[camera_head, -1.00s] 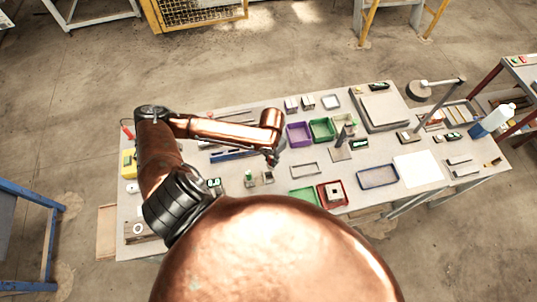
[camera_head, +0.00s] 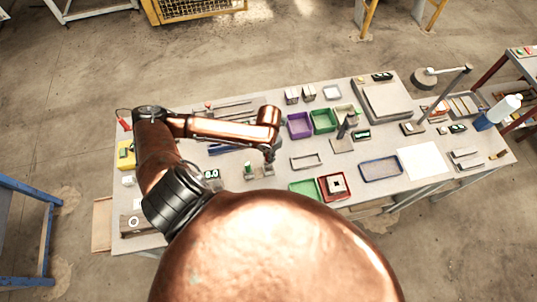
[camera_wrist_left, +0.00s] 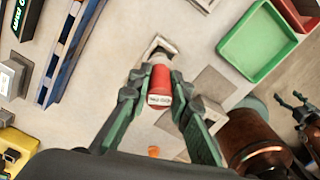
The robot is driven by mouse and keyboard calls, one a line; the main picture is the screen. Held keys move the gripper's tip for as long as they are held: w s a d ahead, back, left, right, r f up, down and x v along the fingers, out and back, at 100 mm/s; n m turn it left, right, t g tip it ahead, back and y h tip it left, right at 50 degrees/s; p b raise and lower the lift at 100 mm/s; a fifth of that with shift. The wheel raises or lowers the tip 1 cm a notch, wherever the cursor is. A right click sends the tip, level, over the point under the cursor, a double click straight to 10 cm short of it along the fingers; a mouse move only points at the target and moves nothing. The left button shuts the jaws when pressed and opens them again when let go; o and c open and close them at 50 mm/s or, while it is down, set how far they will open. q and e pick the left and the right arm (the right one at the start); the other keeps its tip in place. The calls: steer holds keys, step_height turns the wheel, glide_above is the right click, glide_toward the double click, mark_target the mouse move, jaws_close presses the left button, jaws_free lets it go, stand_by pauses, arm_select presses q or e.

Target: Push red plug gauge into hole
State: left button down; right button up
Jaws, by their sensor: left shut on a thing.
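The red plug gauge (camera_wrist_left: 160,84) is gripped between the two fingertips of my left gripper (camera_wrist_left: 159,92) in the left wrist view, its labelled end facing the camera. Its far end is at a grey metal block (camera_wrist_left: 166,44) on the table; I cannot tell how deep it sits in the hole, since the gauge hides it. In the head view my left gripper (camera_head: 269,158) is just above that block (camera_head: 268,170), and the gauge is too small to make out. My right gripper (camera_wrist_left: 291,104) shows at the right of the wrist view, its fingers apart and empty.
A green tray (camera_wrist_left: 258,72) and a red tray (camera_head: 322,191) lie right of the block. Another small block with a green-topped piece (camera_head: 248,170) stands left of it. A blue rail (camera_wrist_left: 66,52) and a yellow box (camera_head: 126,156) are further left. A thin frame (camera_head: 307,168) lies right.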

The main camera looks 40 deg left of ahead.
arm_select(q)
steer(key=shift+f, duration=0.25)
arm_select(e)
steer(key=shift+a+f, duration=0.1)
steer(key=shift+f, duration=0.15)
arm_select(q)
steer(key=shift+f, duration=0.4)
steer(key=shift+d+f+b, duration=0.1)
steer(key=shift+f+b, duration=0.2)
steer(key=shift+f, duration=0.5)
arm_select(e)
steer(key=shift+f, duration=0.4)
arm_select(q)
steer(key=shift+f+b, duration=0.8)
steer(key=shift+f, duration=0.85)
arm_select(e)
steer(key=shift+f, duration=0.8)
arm_select(q)
steer(key=c, duration=1.7)
jaws_free()
steer(key=shift+s, duration=0.1)
steer(key=shift+r, duration=0.5)
step_height(320, 180, up, 11)
